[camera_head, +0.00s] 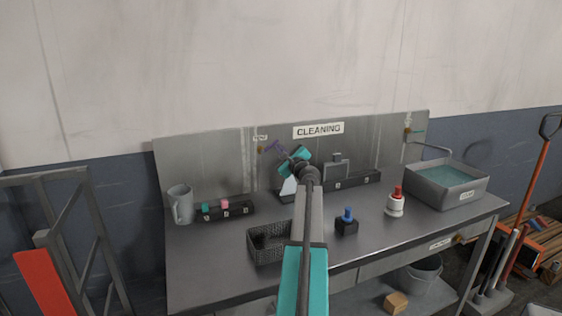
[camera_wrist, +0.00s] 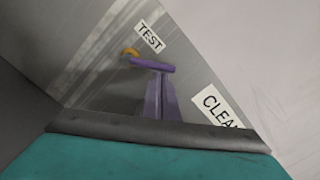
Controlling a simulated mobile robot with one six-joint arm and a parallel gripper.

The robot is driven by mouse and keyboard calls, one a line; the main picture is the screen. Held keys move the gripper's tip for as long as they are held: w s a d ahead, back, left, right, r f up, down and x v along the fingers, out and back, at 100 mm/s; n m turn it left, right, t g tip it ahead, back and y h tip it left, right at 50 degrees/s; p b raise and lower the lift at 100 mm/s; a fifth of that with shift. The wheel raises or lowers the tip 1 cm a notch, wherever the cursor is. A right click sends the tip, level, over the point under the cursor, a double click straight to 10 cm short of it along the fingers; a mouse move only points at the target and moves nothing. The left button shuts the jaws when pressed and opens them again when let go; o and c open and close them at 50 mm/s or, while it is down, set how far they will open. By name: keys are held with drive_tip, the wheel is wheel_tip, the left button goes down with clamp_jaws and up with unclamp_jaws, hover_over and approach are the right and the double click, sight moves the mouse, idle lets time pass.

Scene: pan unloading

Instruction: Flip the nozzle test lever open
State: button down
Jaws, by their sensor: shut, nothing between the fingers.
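The brass-coloured fitting of the nozzle test lever (camera_head: 260,150) is on the back panel, under a small label at the left. In the wrist view this fitting (camera_wrist: 130,52) sits just below the TEST label. My gripper (camera_head: 271,147) is shut and empty, its purple fingers close to the fitting. In the wrist view the fingers (camera_wrist: 153,70) point at the panel, with a purple crossbar at their end beside the brass part. I cannot tell whether this bar is the lever's handle or a fingertip, or whether they touch.
A grey jug (camera_head: 181,206), a wire basket (camera_head: 268,243), a blue-topped block (camera_head: 347,224) and a red-capped white bottle (camera_head: 396,203) stand on the metal bench (camera_head: 200,265). A water-filled basin (camera_head: 447,195) is at the right. Another brass fitting (camera_head: 407,131) is above it.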

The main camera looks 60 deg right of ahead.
drive_tip(key=shift+w+a+r+n+y+b, duration=0.15)
drive_tip(key=shift+w+a+r+n+b, duration=0.35)
drive_tip(key=shift+n+b, duration=1.15)
drive_tip(key=shift+w+a+r+n+y+b, duration=0.1)
drive_tip(key=shift+w+a+r+n+b, duration=0.3)
drive_tip(key=shift+r+n+b, duration=1.15)
drive_tip(key=shift+w+a+f+n+y+b, duration=0.2)
drive_tip(key=shift+a+n+b, duration=0.7)
drive_tip(key=shift+n, duration=1.4)
drive_tip(key=shift+w+d+r, duration=0.1)
drive_tip(key=shift+d+r, duration=0.05)
drive_tip(key=shift+d, duration=0.2)
drive_tip(key=s+a+b, duration=0.2)
drive_tip(key=s+a, duration=0.1)
drive_tip(key=s, duration=0.8)
drive_tip(key=shift+s, duration=0.25)
drive_tip(key=shift+d, duration=0.1)
